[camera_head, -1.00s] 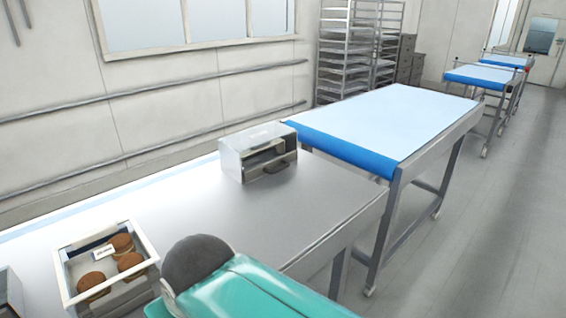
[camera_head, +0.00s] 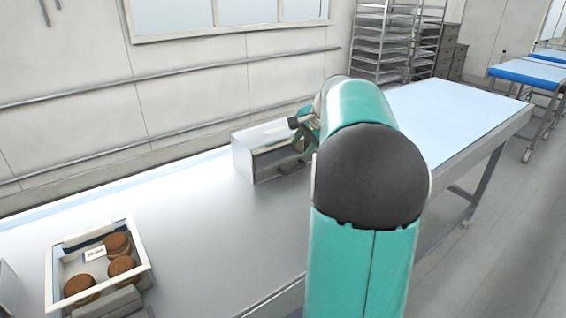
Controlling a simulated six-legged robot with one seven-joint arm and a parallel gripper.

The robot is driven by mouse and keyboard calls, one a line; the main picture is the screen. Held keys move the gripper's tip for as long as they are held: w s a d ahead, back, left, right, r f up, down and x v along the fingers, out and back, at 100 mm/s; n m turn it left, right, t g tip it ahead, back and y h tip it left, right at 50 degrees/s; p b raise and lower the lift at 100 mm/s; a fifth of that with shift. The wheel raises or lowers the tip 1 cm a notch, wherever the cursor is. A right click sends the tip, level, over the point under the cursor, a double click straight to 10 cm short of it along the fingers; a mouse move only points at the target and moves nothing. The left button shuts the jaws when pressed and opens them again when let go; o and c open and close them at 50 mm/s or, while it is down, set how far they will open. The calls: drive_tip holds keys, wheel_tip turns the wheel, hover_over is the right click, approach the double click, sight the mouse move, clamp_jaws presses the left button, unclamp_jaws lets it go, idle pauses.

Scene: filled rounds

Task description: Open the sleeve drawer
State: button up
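The sleeve drawer is a grey metal box (camera_head: 241,161) on the steel table, in the middle of the head view. Its front has a dark opening with a bar handle (camera_head: 291,166) low on the right. My gripper (camera_head: 303,137) is at the right front of the box, close to the handle. My teal arm hides the right side of the box and part of my gripper. I cannot tell whether the fingers touch the handle or how far apart they are.
A white tray (camera_head: 61,292) with several brown round filled pieces and a small label stands at the front left of the steel table (camera_head: 190,225). The table between tray and box is clear.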

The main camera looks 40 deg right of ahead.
drive_tip(key=d+f+m, duration=0.1)
drive_tip(key=d, duration=0.4)
approach(296, 169)
drive_tip(key=x, duration=0.8)
drive_tip(key=shift+d+r, duration=0.1)
drive_tip(key=shift+c, duration=0.5)
clamp_jaws()
